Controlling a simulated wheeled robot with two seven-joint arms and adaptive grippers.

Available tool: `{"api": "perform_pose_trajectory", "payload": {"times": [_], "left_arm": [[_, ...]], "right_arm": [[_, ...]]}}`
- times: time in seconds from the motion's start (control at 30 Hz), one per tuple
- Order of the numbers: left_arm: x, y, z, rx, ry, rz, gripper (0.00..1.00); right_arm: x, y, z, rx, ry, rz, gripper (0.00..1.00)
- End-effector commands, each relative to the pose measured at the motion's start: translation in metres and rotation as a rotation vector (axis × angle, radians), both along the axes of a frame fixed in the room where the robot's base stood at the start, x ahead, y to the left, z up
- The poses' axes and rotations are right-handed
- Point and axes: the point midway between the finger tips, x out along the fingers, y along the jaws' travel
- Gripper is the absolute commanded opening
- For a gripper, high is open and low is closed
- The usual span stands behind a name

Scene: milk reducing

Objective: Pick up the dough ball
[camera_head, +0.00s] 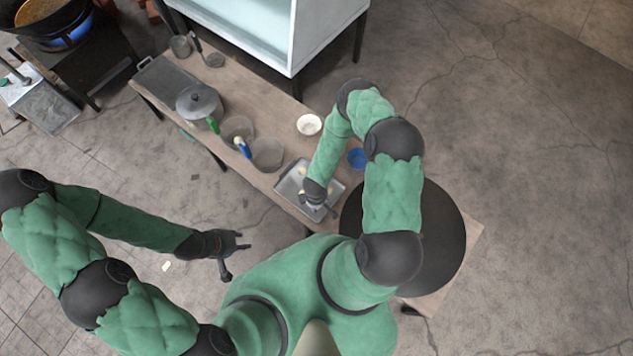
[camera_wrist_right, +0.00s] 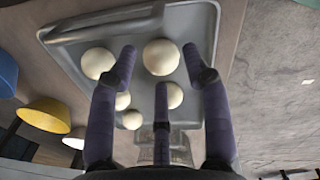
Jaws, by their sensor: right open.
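Several pale round dough balls lie in a grey metal tray (camera_head: 287,184), and the tray also shows in the right wrist view (camera_wrist_right: 205,22). In that view one dough ball (camera_wrist_right: 161,57) is between the tips of my right gripper (camera_wrist_right: 159,60), with another dough ball (camera_wrist_right: 97,63) to the left and a smaller-looking one (camera_wrist_right: 174,96) nearer. My right gripper is open over the tray, its fingers spread; contact with a ball cannot be told. In the head view my right gripper (camera_head: 318,207) partly hides the tray. My left gripper (camera_head: 236,258) is open and empty, away from the table.
A long table (camera_head: 283,110) holds a lidded pot (camera_head: 200,104), clear bowls (camera_head: 268,155), a white bowl (camera_head: 309,124) and a blue bowl (camera_head: 357,158) near the tray. A black round board (camera_head: 445,235) is right of the tray. A white cabinet (camera_head: 325,35) stands behind.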

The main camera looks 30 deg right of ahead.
Motion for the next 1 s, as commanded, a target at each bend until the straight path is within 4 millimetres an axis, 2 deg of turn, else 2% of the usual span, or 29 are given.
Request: {"api": "perform_pose_trajectory", "payload": {"times": [0.03,0.13,0.4,0.43,0.5,0.53,1.0], "left_arm": [[0.000,0.000,-0.009,0.000,0.000,0.000,0.40],[0.000,0.000,-0.014,0.000,0.000,0.000,0.40],[0.000,0.000,-0.013,0.000,0.000,0.000,0.40],[0.000,0.000,-0.013,0.000,0.000,0.000,0.40],[0.000,0.000,-0.013,0.000,0.000,0.000,0.40],[0.000,0.000,-0.013,0.000,0.000,0.000,0.40],[0.000,0.000,-0.011,0.000,0.000,0.000,0.40]], "right_arm": [[0.000,0.000,-0.012,0.001,0.001,-0.001,0.48],[0.002,-0.001,-0.024,0.001,0.001,-0.002,0.48],[0.002,-0.001,-0.025,0.001,0.001,0.000,0.48],[0.002,-0.001,-0.025,0.000,0.000,0.000,0.43],[0.002,-0.001,-0.025,0.000,0.000,0.000,0.23],[0.002,-0.001,-0.025,0.000,0.000,-0.001,0.20],[0.002,-0.002,-0.020,-0.001,-0.001,-0.001,0.20]]}}
